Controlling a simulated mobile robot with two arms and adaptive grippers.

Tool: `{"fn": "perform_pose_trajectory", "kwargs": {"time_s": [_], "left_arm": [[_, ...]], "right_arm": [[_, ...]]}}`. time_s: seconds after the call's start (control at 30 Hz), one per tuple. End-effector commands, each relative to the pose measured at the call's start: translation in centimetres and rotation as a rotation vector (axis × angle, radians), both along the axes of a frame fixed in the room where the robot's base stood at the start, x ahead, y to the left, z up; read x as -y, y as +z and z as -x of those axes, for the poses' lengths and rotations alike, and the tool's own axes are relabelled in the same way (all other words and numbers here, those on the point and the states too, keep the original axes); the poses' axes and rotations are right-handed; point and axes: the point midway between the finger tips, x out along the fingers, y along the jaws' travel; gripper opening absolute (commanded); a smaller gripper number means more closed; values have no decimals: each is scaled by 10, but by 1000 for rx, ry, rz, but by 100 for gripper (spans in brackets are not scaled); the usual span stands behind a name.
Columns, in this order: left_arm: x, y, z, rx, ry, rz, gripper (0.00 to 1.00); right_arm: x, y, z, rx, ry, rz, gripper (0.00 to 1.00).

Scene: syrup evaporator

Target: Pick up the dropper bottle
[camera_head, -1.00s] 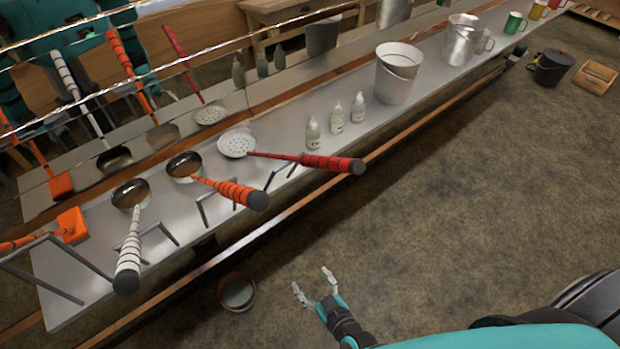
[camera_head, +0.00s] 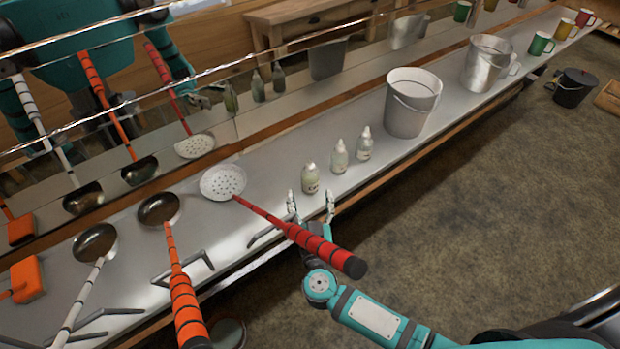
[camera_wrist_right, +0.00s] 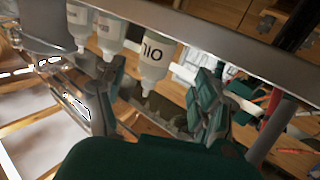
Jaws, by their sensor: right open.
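Three small pale dropper bottles stand upright in a row on the metal counter. The nearest bottle (camera_head: 310,179) is at the left of the row, the middle bottle (camera_head: 339,158) and the far bottle (camera_head: 364,145) behind it to the right. My right gripper (camera_head: 311,206) is open and empty at the counter's front edge, just in front of the nearest bottle. In the right wrist view, which is upside down, the nearest bottle (camera_wrist_right: 156,60) shows its label beyond the gap between my open fingers (camera_wrist_right: 155,100). My left gripper is out of view.
A red-handled skimmer (camera_head: 223,182) lies close by, its handle (camera_head: 325,250) reaching out over the counter edge beside my right gripper. Ladles (camera_head: 158,209) lie to the left. A white bucket (camera_head: 411,105) stands beyond the bottles. A mirror-like back panel reflects the scene.

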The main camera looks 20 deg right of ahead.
Motion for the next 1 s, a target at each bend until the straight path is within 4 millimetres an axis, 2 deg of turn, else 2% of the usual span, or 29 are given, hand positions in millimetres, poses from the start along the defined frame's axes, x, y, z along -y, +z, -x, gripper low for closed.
{"fn": "perform_pose_trajectory", "kwargs": {"time_s": [0.2, 0.3, 0.5, 0.6, 0.87, 1.0], "left_arm": [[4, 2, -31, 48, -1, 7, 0], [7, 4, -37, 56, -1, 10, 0], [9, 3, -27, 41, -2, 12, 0], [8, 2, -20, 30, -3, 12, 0], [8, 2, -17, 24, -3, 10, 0], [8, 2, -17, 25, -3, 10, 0]], "right_arm": [[4, 0, -16, 0, 0, 0, 70], [8, 4, -26, 2, 0, 1, 70], [17, 6, -54, 1, 1, 1, 70], [19, 6, -62, -1, 1, 0, 70], [20, 6, -64, -2, 1, -1, 70], [19, 6, -64, -2, 1, -1, 52]]}}
